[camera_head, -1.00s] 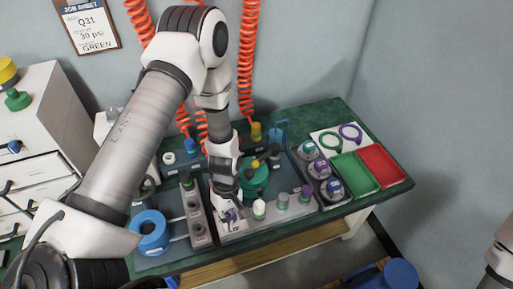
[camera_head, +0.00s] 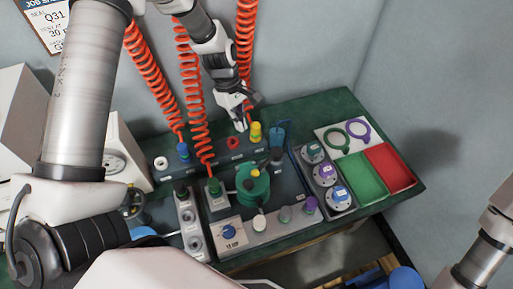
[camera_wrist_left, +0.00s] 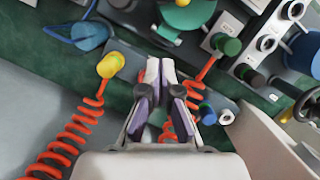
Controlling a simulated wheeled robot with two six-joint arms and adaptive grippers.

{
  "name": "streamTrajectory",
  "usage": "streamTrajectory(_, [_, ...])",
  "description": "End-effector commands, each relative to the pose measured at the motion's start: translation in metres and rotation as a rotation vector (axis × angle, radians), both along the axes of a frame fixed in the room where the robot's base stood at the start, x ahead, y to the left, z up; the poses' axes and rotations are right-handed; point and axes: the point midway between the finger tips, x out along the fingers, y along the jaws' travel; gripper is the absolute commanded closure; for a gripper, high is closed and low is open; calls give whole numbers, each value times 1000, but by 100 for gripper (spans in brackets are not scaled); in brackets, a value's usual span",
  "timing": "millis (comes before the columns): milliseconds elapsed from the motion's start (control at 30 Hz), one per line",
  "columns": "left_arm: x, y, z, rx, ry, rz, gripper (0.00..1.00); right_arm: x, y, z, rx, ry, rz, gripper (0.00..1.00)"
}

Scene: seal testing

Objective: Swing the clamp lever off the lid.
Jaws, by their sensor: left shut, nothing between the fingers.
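The green round pot with its lid (camera_head: 252,186) stands near the middle of the bench in the head view. A small yellow knob (camera_head: 255,172) shows at its top, and part of the pot shows at the top of the left wrist view (camera_wrist_left: 190,14). I cannot clearly make out the clamp lever on the lid. My left gripper (camera_head: 240,124) is shut and empty, behind the pot near the yellow fitting; its fingertips also show in the left wrist view (camera_wrist_left: 161,66). My right gripper is outside the views; only my right arm shows.
A yellow fitting (camera_head: 255,133) and a blue fitting (camera_head: 183,152) stand along the back rail. Orange coiled hoses (camera_head: 193,95) hang behind. A green tray (camera_head: 362,178) and red tray (camera_head: 390,167) lie right. A panel with a blue knob (camera_head: 228,232) sits in front.

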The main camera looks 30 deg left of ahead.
Motion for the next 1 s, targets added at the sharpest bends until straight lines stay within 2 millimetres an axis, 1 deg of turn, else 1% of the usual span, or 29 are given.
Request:
streamTrajectory(167, [0,0,-2,0,1,0,100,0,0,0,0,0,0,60])
streamTrajectory(267, [-1,-3,-11,0,1,-1,100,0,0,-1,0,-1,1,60])
streamTrajectory(367, [-3,-6,-27,1,4,-1,100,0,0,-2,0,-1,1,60])
streamTrajectory(700, [-7,-25,-100,2,3,-1,100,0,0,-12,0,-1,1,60])
streamTrajectory(800, [-11,-42,-103,2,2,-4,100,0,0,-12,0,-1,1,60])
streamTrajectory(900, [-15,-54,-107,1,1,-3,100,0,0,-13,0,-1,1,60])
streamTrajectory(1000, [-16,-61,-108,1,0,-2,100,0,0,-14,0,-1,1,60])
